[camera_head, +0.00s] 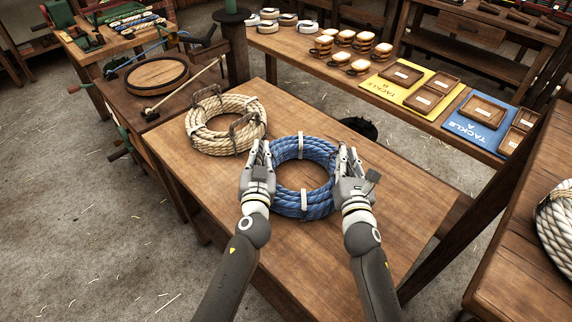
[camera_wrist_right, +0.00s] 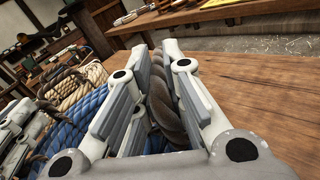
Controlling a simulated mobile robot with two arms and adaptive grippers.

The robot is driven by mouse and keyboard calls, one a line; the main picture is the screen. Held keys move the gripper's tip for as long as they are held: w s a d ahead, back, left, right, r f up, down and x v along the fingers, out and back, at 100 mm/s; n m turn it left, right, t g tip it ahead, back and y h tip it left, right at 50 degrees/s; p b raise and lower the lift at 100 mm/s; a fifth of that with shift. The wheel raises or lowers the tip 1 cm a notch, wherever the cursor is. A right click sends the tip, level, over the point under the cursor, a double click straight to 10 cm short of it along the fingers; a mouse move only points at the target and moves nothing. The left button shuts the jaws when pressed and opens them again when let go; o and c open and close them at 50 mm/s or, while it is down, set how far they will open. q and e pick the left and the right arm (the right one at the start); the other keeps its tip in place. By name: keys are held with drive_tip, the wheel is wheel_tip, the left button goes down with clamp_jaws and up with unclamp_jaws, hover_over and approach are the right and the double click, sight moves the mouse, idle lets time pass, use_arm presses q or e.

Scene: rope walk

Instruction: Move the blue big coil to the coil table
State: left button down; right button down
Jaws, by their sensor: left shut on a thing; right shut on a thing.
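The blue big coil (camera_head: 302,166) is a thick ring of blue rope with white bands, over the wooden table in front of me. I cannot tell whether it touches the top. My left gripper (camera_head: 258,158) is at its left side and my right gripper (camera_head: 347,163) at its right side. In the right wrist view, the right gripper (camera_wrist_right: 158,72) is shut on a grey-brown rope handle (camera_wrist_right: 166,108), with the blue coil (camera_wrist_right: 72,130) beside it. The left gripper's grip is mostly hidden by its fingers; it appears shut on the coil's left handle.
A tan coil (camera_head: 222,125) with dark handles lies behind left on the same table (camera_head: 405,205). A dark post (camera_head: 234,50) stands beyond. The back table holds small coils (camera_head: 341,57), a yellow board (camera_head: 390,97) and a blue board (camera_head: 462,130). A white coil (camera_head: 560,225) lies at right.

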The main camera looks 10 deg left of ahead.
use_arm(q)
drive_tip(key=shift+d+f+b, duration=0.15)
drive_tip(key=shift+f+b, duration=0.25)
drive_tip(key=shift+f, duration=0.05)
use_arm(e)
drive_tip(key=shift+f, duration=0.4)
use_arm(q)
drive_tip(key=c, duration=1.6)
unclamp_jaws()
use_arm(e)
drive_tip(key=c, duration=1.5)
unclamp_jaws()
use_arm(q)
drive_tip(key=shift+o, duration=0.2)
